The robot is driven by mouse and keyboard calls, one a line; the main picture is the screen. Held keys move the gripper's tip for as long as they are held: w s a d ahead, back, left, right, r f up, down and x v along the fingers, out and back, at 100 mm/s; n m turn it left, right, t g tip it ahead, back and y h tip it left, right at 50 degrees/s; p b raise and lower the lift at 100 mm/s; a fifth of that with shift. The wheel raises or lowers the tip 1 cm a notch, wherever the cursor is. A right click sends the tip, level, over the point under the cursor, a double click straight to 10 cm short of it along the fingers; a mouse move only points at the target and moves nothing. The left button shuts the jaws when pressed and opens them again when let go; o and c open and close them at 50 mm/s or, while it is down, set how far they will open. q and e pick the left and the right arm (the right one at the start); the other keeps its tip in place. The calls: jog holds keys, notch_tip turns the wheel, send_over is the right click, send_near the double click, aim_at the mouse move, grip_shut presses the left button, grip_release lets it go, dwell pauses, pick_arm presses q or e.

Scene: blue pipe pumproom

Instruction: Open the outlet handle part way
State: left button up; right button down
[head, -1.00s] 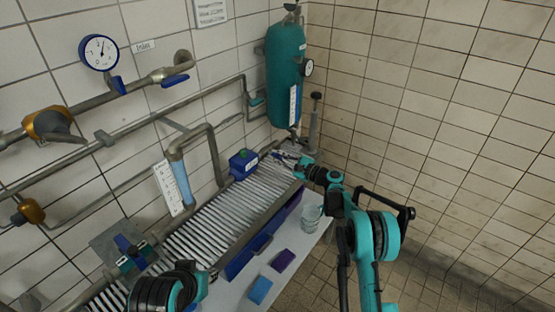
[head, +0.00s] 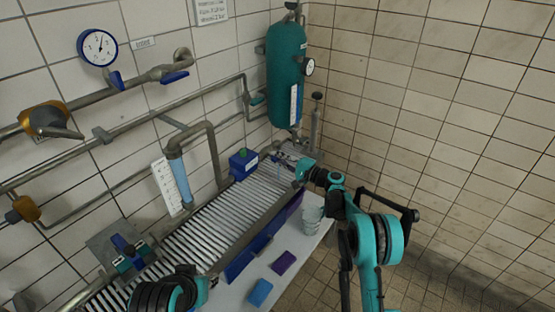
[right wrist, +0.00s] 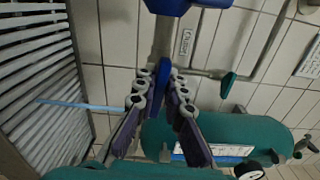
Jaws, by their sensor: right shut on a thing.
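The outlet handle (right wrist: 161,88) is a blue lever below a metal pipe in the right wrist view, near an "Outlet" label (right wrist: 187,42). My right gripper (right wrist: 163,80) is shut on it, with a finger on each side. In the head view my right gripper (head: 280,160) is small, below the green tank (head: 286,70) at the far end of the grating. The handle is too small there to make out its angle. Of my left arm only a part shows at the bottom left; its gripper cannot be made out.
A slatted grating (head: 205,220) runs along the tiled wall under several pipes. A blue box with a green button (head: 243,164) stands at its back edge. A clear jug (head: 312,213), a blue block (head: 260,292) and a purple block (head: 284,262) are on the front ledge.

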jog(key=shift+f+n, duration=0.1)
jog(key=shift+n, duration=0.5)
jog(key=c, duration=1.6)
grip_release()
jog(key=v, duration=1.2)
